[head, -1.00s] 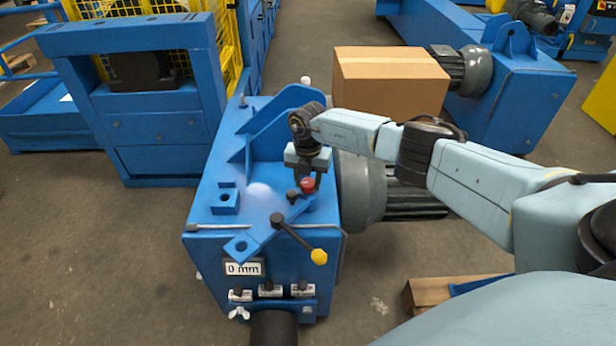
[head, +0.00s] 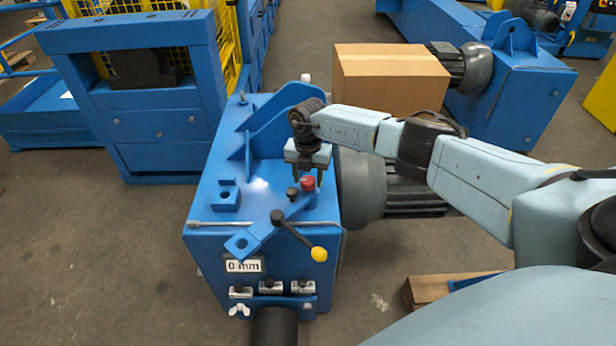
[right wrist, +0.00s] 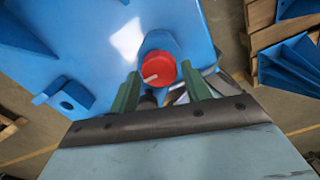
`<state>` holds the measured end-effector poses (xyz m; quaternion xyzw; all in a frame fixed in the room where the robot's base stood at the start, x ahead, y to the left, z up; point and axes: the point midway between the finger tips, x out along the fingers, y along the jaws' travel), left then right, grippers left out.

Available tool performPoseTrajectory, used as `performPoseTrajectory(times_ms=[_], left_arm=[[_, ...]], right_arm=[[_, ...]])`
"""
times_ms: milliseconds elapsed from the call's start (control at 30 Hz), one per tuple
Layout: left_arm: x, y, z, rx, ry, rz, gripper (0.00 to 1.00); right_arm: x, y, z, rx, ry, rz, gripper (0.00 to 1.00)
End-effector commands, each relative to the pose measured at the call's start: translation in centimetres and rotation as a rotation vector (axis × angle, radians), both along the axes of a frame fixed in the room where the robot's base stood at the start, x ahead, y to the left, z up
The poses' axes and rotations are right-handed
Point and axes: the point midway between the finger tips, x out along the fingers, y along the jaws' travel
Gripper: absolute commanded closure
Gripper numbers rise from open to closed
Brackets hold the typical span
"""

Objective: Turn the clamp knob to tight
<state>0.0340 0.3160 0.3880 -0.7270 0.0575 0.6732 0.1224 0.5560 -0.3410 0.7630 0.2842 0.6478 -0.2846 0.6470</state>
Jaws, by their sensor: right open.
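The red clamp knob (head: 308,184) stands on top of the blue machine housing (head: 205,262), near its right side. It also shows in the right wrist view (right wrist: 160,66), round with a pale pointer mark on its face. My right gripper (head: 307,176) points down just above and around the knob. In the right wrist view its two green fingers (right wrist: 161,88) are apart, one on each side of the knob's near edge. I see no firm contact. My left gripper is not in view.
A blue upright bracket (head: 265,125) stands behind, with a grey motor (head: 362,195) to the right.

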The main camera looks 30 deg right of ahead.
Motion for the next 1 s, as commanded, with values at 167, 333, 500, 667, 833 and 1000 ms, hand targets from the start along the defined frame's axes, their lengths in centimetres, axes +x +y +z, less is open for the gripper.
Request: performPoseTrajectory(times_ms=[167, 333, 500, 667, 833, 1000], left_arm=[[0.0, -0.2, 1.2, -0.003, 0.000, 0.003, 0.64], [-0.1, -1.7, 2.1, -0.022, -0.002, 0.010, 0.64], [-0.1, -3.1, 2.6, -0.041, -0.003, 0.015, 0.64], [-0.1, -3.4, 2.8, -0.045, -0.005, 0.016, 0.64], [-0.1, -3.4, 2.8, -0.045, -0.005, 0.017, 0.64], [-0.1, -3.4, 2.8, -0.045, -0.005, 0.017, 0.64]], right_arm=[[0.1, -0.1, 3.4, 0.000, -0.004, 0.001, 0.52], [0.1, -0.1, 7.3, -0.001, -0.005, 0.001, 0.52], [0.1, 0.0, 10.6, 0.001, -0.004, 0.000, 0.52], [0.1, -0.1, 12.4, 0.000, -0.003, -0.001, 0.52], [0.0, 0.0, 12.9, 0.000, -0.001, 0.000, 0.52], [0.0, 0.0, 12.9, 0.000, -0.001, -0.001, 0.52]])
